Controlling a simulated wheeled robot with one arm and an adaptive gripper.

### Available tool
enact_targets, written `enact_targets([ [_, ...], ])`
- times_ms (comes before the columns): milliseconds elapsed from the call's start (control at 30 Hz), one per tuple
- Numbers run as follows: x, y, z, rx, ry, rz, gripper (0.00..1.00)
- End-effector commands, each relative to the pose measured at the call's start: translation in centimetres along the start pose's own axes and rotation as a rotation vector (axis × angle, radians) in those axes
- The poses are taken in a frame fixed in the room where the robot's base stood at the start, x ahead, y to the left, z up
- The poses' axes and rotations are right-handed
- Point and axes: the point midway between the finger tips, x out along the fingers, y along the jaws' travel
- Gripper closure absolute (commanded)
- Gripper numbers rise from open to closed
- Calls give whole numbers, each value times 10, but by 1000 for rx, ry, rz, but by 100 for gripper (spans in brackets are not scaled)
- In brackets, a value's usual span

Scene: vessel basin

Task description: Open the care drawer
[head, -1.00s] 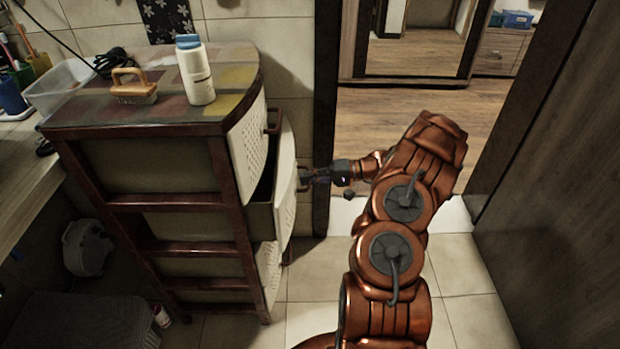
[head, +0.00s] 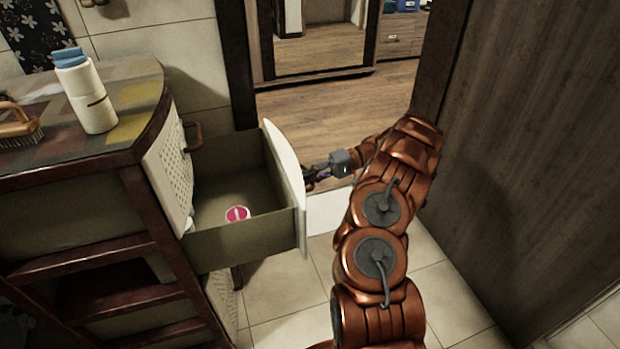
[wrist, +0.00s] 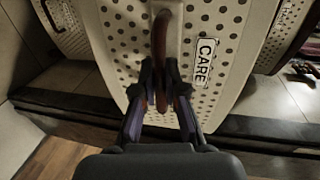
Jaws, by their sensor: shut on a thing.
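The care drawer (head: 247,240) is pulled well out of the cabinet in the head view. Its inside shows, with a round pink-and-white item (head: 237,214) on its floor. In the wrist view its perforated white front (wrist: 125,45) carries a "CARE" label (wrist: 204,62) and a brown upright-looking handle (wrist: 160,45). My gripper (wrist: 162,98) is shut on the handle, one finger on each side. In the head view my gripper (head: 310,177) is at the outer side of the drawer front, which hides the handle.
The cabinet top (head: 130,75) holds a white bottle with a blue cap (head: 88,95) and a wooden brush (head: 18,127). A dark wooden panel (head: 530,150) stands at right. Tiled floor (head: 280,285) is clear below.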

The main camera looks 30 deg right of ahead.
Motion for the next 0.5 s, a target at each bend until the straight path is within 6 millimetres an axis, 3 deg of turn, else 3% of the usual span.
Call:
enact_targets([
  [367, -1, 0, -2, -3, 5, 1, 100],
  [400, -1, 0, -2, -3, 5, 1, 86],
  [500, -2, 0, -1, -2, 4, 1, 76],
])
